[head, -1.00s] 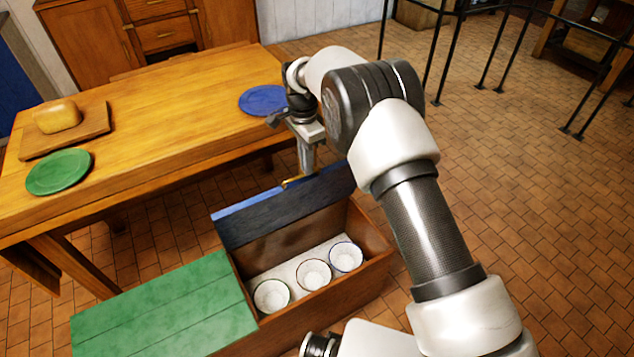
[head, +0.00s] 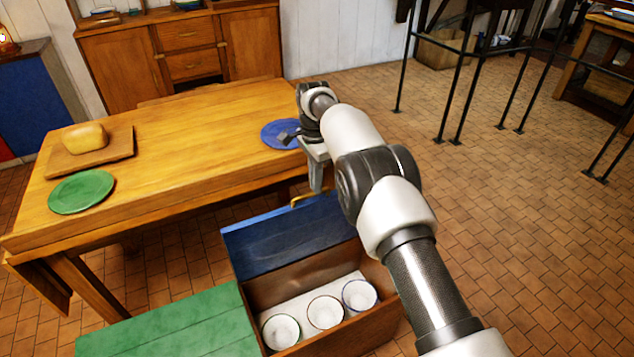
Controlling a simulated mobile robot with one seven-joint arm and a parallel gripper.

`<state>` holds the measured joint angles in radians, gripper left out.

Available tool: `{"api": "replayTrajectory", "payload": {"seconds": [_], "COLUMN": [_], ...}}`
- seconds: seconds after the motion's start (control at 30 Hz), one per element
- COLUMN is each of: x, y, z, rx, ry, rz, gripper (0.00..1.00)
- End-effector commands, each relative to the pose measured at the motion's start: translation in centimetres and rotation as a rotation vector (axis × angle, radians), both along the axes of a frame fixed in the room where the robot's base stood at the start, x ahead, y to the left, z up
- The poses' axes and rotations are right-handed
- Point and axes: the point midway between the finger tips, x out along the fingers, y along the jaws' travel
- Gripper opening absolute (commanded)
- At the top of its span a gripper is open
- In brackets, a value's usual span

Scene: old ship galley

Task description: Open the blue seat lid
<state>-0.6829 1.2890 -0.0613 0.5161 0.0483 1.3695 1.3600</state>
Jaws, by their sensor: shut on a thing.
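The blue seat lid (head: 285,242) stands raised along the table side of the wooden bench box (head: 335,341). Its inner face shows and its free edge is up near the table. A yellow handle (head: 302,201) shows at that edge, toward the right. My gripper (head: 313,192) is shut on the handle, beside the table's near edge. The fingertips are partly hidden behind the lid's edge and the grip itself is hard to see. The box under the lid is open, with three white cups (head: 325,312) on a pale floor inside.
The green seat lid (head: 175,325) beside it is closed. The wooden table (head: 190,120) stands close behind, with a blue plate (head: 281,134), a green plate (head: 81,191) and a loaf (head: 84,138) on a board. The tiled floor at right is open up to black railings (head: 465,80).

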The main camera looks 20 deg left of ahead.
Motion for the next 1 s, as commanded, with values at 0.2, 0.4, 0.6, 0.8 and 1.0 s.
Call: {"api": "replayTrajectory", "payload": {"seconds": [0.2, 0.4, 0.6, 0.8, 1.0], "x": [-0.8, -0.8, -0.8, -0.7, -0.6], "y": [-0.9, -0.9, -0.9, -0.8, -0.5], "z": [-3.5, -3.5, -3.4, -1.1, 4.3], "rx": [-0.03, -0.029, -0.029, -0.025, -0.018], "ry": [0.032, 0.032, 0.032, 0.028, 0.018], "rz": [0.003, 0.001, -0.001, -0.002, 0.0], "gripper": [0.09, 0.17, 0.17, 0.17, 0.17]}}
